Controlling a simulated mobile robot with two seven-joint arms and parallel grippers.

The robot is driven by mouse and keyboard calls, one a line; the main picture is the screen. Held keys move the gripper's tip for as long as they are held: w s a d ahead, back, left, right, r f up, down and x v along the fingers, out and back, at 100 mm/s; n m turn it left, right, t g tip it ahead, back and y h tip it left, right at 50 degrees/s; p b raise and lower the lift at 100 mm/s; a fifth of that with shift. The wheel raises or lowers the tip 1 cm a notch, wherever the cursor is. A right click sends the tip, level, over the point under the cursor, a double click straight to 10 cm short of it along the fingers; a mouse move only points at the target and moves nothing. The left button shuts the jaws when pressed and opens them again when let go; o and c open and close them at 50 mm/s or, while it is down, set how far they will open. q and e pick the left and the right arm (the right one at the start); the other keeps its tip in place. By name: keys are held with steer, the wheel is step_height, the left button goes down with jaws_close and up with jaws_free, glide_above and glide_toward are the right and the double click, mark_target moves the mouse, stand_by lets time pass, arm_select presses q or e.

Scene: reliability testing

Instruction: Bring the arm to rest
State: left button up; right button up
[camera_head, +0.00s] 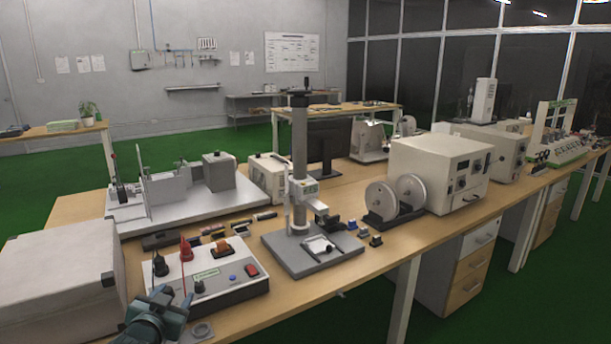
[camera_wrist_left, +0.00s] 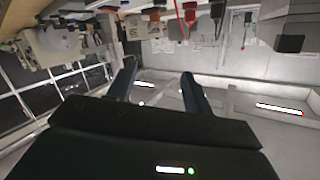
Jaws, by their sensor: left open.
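My left arm's gripper (camera_head: 168,306) shows at the bottom left of the head view, in front of the white tester box (camera_head: 215,275) with red and black plugs. In the left wrist view the two dark fingers of my left gripper (camera_wrist_left: 158,72) stand apart with nothing between them. It is open and empty. I cannot tell whether it touches the box or the bench. My right gripper is not in view.
A large grey case (camera_head: 60,285) lies left of the gripper. The wooden bench (camera_head: 300,290) also carries a test stand (camera_head: 299,170) with a metal base, several small parts, two white reels (camera_head: 381,198) and a cream instrument box (camera_head: 420,165). Green floor (camera_head: 390,325) lies in front.

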arm_select(q)
steer(key=s+d+f+g+h, duration=0.2)
steer(key=s+d+f, duration=0.6)
steer(key=s+f, duration=0.45)
steer(key=s+d+f+g, duration=0.1)
steer(key=s+d, duration=0.2)
steer(key=s, duration=0.7)
steer(key=s+d+f+g+h, duration=0.1)
steer(key=s+d, duration=0.3)
steer(key=s, duration=0.6)
steer(key=shift+d+f+n+g+h, duration=0.15)
steer(key=shift+f+n+g+h, duration=0.15)
steer(key=shift+f+g, duration=0.15)
steer(key=shift+r, duration=0.1)
